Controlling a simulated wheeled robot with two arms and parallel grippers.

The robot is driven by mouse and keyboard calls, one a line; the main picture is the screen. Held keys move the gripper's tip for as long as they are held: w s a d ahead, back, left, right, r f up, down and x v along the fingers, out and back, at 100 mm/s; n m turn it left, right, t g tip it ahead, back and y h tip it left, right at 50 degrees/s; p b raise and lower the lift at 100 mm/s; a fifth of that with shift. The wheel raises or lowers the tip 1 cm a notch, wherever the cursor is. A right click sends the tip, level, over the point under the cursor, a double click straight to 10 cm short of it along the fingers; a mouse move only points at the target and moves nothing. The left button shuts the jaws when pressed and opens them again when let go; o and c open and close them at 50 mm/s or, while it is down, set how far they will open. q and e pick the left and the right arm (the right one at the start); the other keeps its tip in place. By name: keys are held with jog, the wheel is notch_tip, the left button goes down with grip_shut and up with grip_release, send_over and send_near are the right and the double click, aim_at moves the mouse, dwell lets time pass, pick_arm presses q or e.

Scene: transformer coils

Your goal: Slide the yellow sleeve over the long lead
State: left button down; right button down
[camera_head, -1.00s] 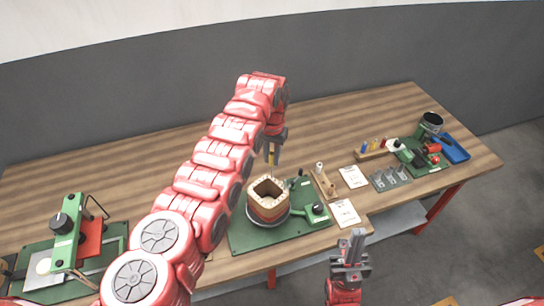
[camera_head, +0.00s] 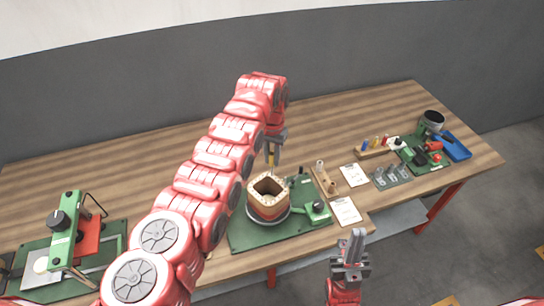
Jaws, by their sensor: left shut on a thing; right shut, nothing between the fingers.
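A transformer coil (camera_head: 268,207) with a square hollow core sits on a round turntable on a green base plate (camera_head: 245,236). My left gripper (camera_head: 272,152) hangs just above the coil's back edge. It is shut on a small yellow sleeve (camera_head: 271,158), which points downward. The long lead is too small to make out, and I cannot tell whether the sleeve is around it. My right gripper (camera_head: 352,246) is shut and empty in front of the table's front edge, away from the coil.
A wooden rack (camera_head: 325,182) and white cards (camera_head: 346,211) lie right of the coil. A rack of coloured sleeves (camera_head: 374,150), a metal-parts mat (camera_head: 391,176) and a blue tray (camera_head: 455,147) are at the right. A green press (camera_head: 66,231) stands at the left.

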aim_at(272, 164)
pick_arm(q)
jog(key=shift+f+b, duration=0.55)
jog(key=shift+f, duration=0.2)
jog(key=shift+f, duration=0.2)
jog(key=shift+f+b, duration=0.6)
jog(key=shift+b, duration=0.1)
jog(key=shift+f, duration=0.1)
jog(key=shift+f+b, duration=0.5)
jog(key=shift+b, duration=0.1)
jog(key=shift+c, duration=1.2)
grip_release()
